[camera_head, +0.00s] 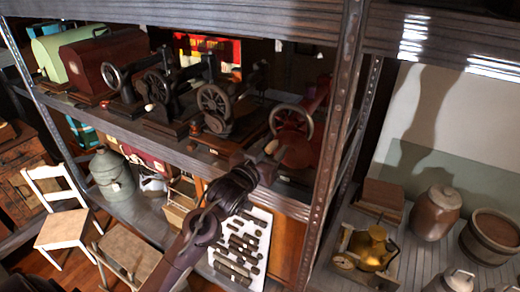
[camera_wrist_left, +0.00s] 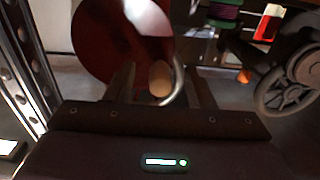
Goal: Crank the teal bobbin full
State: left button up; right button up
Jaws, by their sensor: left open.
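My left gripper (camera_head: 264,157) reaches up to the shelf edge in the head view, beside a dark red round disc (camera_head: 300,151). In the left wrist view its fingers (camera_wrist_left: 163,80) stand apart. A pale wooden knob (camera_wrist_left: 159,77) lies between them in the picture, in front of the red disc (camera_wrist_left: 95,40); contact cannot be told. The knob (camera_head: 271,147) also shows at the gripper's tip in the head view. A spool with purple and green bands (camera_wrist_left: 224,14) is at the top of the wrist view. I cannot make out a clearly teal bobbin. My right gripper is not in view.
Several dark sewing machines with handwheels (camera_head: 213,103) line the shelf to the left. A metal shelf post (camera_head: 335,110) stands close on the right. A spoked wheel (camera_wrist_left: 285,90) is right of my left gripper. A brass pot (camera_head: 371,249) and jars stand lower right.

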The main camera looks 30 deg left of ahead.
pick_arm(q)
jog(key=s, duration=0.9)
jog(key=shift+a, duration=0.2)
dwell(0.6)
notch_tip(320, 180, down, 26)
jog(key=a+g+b, duration=0.2)
jog(key=g+b, duration=0.2)
jog(key=s+d+f+g+b, duration=0.15)
jog(key=s+f, duration=0.25)
jog(key=f, duration=0.9)
jog(key=s+f+g+b, duration=0.3)
jog(key=f, duration=0.9)
jog(key=s+d+f+g+b, duration=0.25)
jog(key=s+f+g, duration=0.25)
jog(key=s+f, duration=1.3)
jog(key=s+d+f+m+g+b, duration=0.2)
jog(key=s+f+g+b, duration=0.1)
jog(key=s+f, duration=0.8)
jog(key=s, duration=0.4)
jog(key=shift+s+f+y, duration=0.3)
jog(key=shift+s+f, duration=0.05)
jog(key=shift+s, duration=0.05)
